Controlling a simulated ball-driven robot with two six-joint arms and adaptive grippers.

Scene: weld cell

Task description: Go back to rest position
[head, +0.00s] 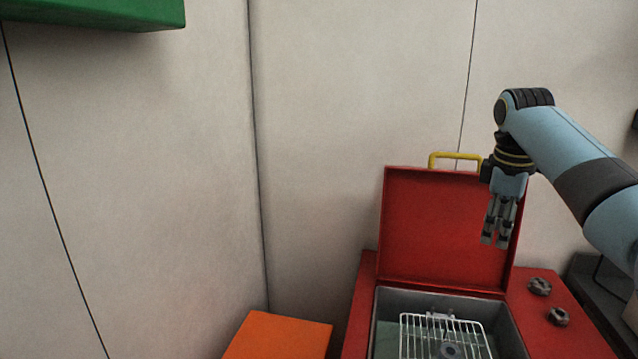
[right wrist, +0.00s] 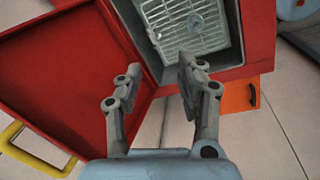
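My right gripper (head: 497,236) hangs fingers-down in front of the raised red lid (head: 435,225) of a red box. In the right wrist view its two fingers (right wrist: 160,75) stand apart with nothing between them. The red box (head: 360,300) is open, and a white wire basket (head: 440,320) sits inside its grey tub. The basket also shows in the right wrist view (right wrist: 190,25), beyond the fingertips. My left gripper is not in either view.
A yellow handle (head: 455,155) tops the lid. Two dark knobs (head: 540,286) are on the box's right side. An orange block (head: 280,338) stands left of the box. A green object (head: 95,12) hangs at the upper left. Pale walls stand behind, with free air to the left.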

